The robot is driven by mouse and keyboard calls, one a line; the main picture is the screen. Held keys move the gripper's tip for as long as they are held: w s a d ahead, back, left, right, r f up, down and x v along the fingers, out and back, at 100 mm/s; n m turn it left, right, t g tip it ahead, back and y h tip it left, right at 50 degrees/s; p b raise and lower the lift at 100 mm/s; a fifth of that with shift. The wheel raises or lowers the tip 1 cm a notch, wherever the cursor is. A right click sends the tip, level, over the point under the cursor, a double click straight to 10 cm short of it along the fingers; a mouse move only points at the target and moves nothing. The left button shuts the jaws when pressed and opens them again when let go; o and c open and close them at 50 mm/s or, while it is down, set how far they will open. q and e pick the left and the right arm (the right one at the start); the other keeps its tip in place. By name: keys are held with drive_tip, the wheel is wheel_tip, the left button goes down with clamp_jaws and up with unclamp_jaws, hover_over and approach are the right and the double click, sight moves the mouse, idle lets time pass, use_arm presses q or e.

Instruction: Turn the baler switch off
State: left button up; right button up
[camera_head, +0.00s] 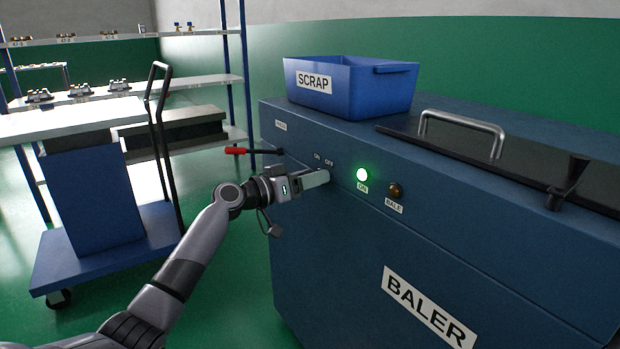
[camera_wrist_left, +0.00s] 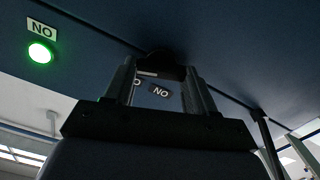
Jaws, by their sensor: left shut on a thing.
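The blue baler (camera_head: 430,255) has ON and OFF labels (camera_head: 323,160) on its front panel. In the left wrist view, which looks upside down, the gripper (camera_wrist_left: 162,82) is shut on the dark switch (camera_wrist_left: 163,68), with a label showing between the fingers. The green lamp (camera_head: 362,174) marked ON is lit, and it also shows in the left wrist view (camera_wrist_left: 40,53). My right gripper is not in view.
A red-handled lever (camera_head: 236,151) sticks out left of the panel, just above my left wrist. An amber lamp (camera_head: 394,190) marked BALE looks unlit. A blue SCRAP bin (camera_head: 390,95) and a lid handle (camera_head: 462,122) are on top. A blue cart (camera_head: 95,200) stands left.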

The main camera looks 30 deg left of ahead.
use_arm(q)
drive_tip(key=n+p, duration=0.2)
drive_tip(key=n, duration=0.6)
drive_tip(key=shift+a+f, duration=0.15)
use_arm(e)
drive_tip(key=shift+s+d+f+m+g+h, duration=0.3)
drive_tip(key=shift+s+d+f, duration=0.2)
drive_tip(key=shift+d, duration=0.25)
use_arm(q)
drive_tip(key=shift+n, duration=0.3)
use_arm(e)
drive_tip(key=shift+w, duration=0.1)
use_arm(q)
drive_tip(key=o, duration=1)
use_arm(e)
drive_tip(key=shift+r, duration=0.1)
use_arm(q)
drive_tip(key=shift+o, duration=0.2)
drive_tip(key=p+v, duration=0.1)
drive_tip(key=v, duration=0.6)
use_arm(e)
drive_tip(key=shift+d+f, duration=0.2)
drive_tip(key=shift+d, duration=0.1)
